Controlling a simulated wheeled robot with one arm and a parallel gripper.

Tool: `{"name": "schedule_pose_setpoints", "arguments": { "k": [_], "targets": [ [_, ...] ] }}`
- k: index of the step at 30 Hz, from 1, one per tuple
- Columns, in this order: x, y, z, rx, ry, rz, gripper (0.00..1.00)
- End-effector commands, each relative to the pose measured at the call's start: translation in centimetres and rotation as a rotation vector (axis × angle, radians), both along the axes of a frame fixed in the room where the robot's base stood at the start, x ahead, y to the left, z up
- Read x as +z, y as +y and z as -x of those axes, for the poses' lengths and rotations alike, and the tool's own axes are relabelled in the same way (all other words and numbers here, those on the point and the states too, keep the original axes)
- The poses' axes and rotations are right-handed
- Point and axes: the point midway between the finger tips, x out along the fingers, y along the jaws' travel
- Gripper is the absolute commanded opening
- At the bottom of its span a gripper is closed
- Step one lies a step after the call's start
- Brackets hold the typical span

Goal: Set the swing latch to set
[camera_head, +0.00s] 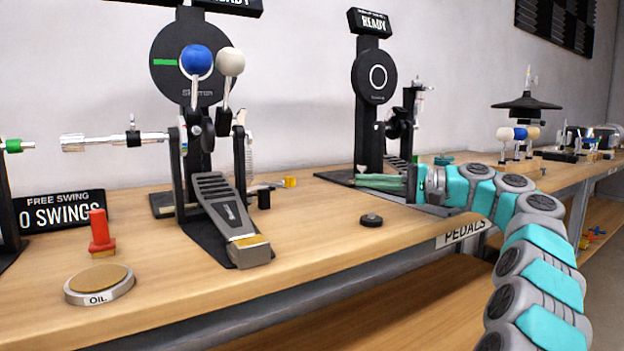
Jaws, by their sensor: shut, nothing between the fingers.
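I cannot pick out the swing latch for certain. A bass drum pedal (231,215) stands on the bench at centre left, with a blue beater (196,60) and a white beater (231,62) raised in front of a round black pad (170,55). A "FREE SWING 0 SWINGS" sign (62,210) stands to its left. My gripper (358,181) is shut and empty, low over the bench to the right of this pedal. Its green fingers point left, in front of the second pedal stand's base. It appears apart from the pedal.
A second pad (374,76) on a post stands behind my gripper. A black puck (371,220) lies near the bench's front edge. A red-topped piece (101,232) and an oil tin (99,284) stand at left. More beaters (519,135) stand at far right.

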Motion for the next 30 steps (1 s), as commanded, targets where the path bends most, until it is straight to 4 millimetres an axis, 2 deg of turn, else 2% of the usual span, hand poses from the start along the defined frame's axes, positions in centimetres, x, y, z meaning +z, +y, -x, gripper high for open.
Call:
{"name": "schedule_pose_setpoints", "arguments": {
  "k": [5,19,30],
  "targets": [
    [-0.2,1.2,-0.1,0.009,-0.006,0.006,0.00],
    [-0.2,9.9,-2.2,0.007,-0.004,0.005,0.00],
    [-0.2,12.5,-0.4,0.006,-0.002,0.004,0.00]
  ]
}}
